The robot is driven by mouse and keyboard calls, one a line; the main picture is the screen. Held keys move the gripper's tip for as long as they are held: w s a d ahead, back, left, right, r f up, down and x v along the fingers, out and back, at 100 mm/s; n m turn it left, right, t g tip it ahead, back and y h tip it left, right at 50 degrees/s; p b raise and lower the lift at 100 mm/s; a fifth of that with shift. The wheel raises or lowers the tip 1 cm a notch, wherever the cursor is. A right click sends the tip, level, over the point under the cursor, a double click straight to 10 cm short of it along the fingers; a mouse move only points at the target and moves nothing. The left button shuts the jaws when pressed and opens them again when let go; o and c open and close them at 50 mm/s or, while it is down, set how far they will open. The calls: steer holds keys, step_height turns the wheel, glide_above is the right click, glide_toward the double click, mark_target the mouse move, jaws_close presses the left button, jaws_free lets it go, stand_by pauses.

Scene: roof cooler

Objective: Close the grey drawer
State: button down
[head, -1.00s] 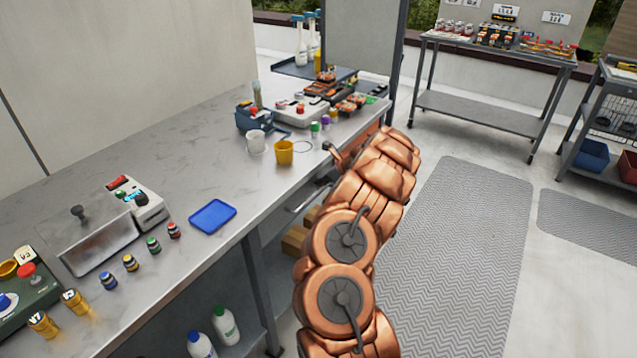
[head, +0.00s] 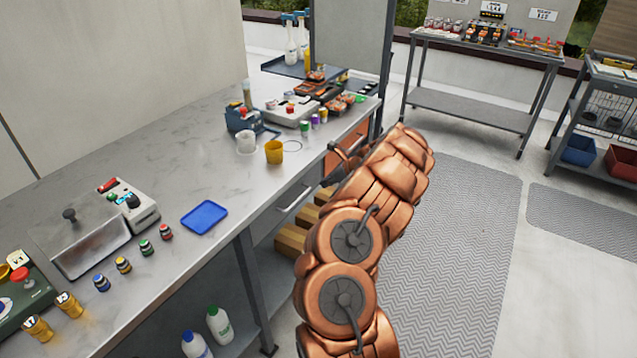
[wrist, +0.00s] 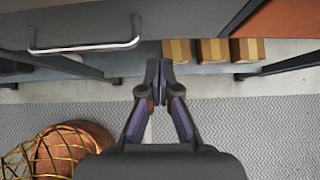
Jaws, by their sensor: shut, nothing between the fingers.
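The grey drawer (head: 297,193) is under the front edge of the bench, with a pale bar handle on its face. In the wrist view its grey front (wrist: 85,18) is at the upper left, with the bright metal handle (wrist: 85,48) along it. I cannot tell how far the drawer stands out. My gripper (wrist: 157,72) is shut and empty, its fingertips just right of the handle's right end and apart from it in the picture. In the head view my copper arm largely hides the gripper.
An orange drawer front (head: 347,147) is right of the grey one. Boxes (head: 292,238) stand on the shelf below. The bench top (head: 150,190) holds a blue tray (head: 204,217), a yellow cup (head: 274,151) and other items. Open floor with a grey mat (head: 460,230) lies to the right.

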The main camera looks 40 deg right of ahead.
steer(key=v, duration=0.7)
steer(key=shift+s+r+b, duration=0.2)
steer(key=shift+s+b, duration=0.1)
steer(key=w+a+r+n+g+y, duration=0.15)
steer(key=a+r+n, duration=0.25)
steer(key=a, duration=0.5)
steer(key=w+a+r+n+y+p, duration=0.15)
steer(key=a+r+n, duration=0.3)
steer(key=a, duration=0.55)
steer(key=w+a+r+n+g+y, duration=0.1)
steer(key=w+a+r+n, duration=0.3)
steer(key=a, duration=0.5)
steer(key=s+a+r+n+g, duration=0.35)
steer(key=s+a+n, duration=0.25)
steer(key=a, duration=0.5)
steer(key=s+a+r+n+g+h+p, duration=0.1)
steer(key=s+a+n+g+h, duration=0.1)
steer(key=s+a+n, duration=0.75)
steer(key=s+f+n+g+h+p, duration=0.1)
steer(key=s+n, duration=0.4)
steer(key=s, duration=1.7)
steer(key=f+g+h, duration=0.1)
steer(key=h, duration=0.1)
steer(key=shift+s+d+n+g+h, duration=0.15)
steer(key=shift+s+n+g+h, duration=0.15)
steer(key=shift+h, duration=0.1)
